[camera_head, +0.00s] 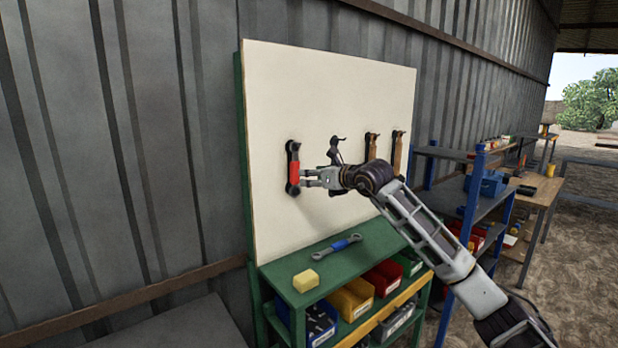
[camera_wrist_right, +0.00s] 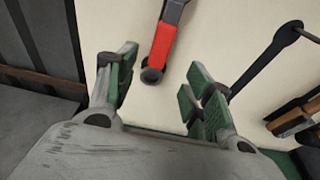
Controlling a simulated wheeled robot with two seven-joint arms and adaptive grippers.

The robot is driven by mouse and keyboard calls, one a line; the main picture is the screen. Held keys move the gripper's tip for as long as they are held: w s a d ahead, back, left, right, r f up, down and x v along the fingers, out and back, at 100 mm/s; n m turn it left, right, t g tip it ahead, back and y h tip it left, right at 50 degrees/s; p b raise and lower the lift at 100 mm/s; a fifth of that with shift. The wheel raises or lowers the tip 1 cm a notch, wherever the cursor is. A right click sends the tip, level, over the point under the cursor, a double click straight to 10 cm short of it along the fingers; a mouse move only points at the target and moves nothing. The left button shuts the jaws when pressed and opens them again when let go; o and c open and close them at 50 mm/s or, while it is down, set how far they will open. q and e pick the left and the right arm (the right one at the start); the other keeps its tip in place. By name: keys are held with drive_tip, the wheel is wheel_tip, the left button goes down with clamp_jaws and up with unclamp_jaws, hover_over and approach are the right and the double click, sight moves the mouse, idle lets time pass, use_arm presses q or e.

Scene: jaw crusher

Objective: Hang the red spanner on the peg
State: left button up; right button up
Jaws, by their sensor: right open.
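The red spanner (camera_head: 294,171) hangs upright against the cream board, its upper end at a dark peg (camera_head: 292,145) at the left of the row. In the right wrist view the red spanner (camera_wrist_right: 163,45) shows ahead of the jaws, its lower end between and beyond the fingertips. My right gripper (camera_head: 312,178) is just right of the spanner. In the right wrist view its fingers (camera_wrist_right: 160,85) stand apart with nothing between them. Whether the peg passes through the spanner's ring I cannot tell. My left gripper is not in view.
More tools hang to the right on the board (camera_head: 350,80), including a dark one (camera_head: 335,152) close by my right gripper. A blue-handled spanner (camera_head: 337,248) and a yellow block (camera_head: 306,281) lie on the green bench (camera_head: 290,292). Coloured bins sit below.

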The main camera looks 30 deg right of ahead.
drive_tip(key=a+v, duration=0.1)
drive_tip(key=v, duration=0.5)
drive_tip(key=shift+s+d, duration=0.2)
drive_tip(key=shift+d, duration=0.35)
idle(0.4)
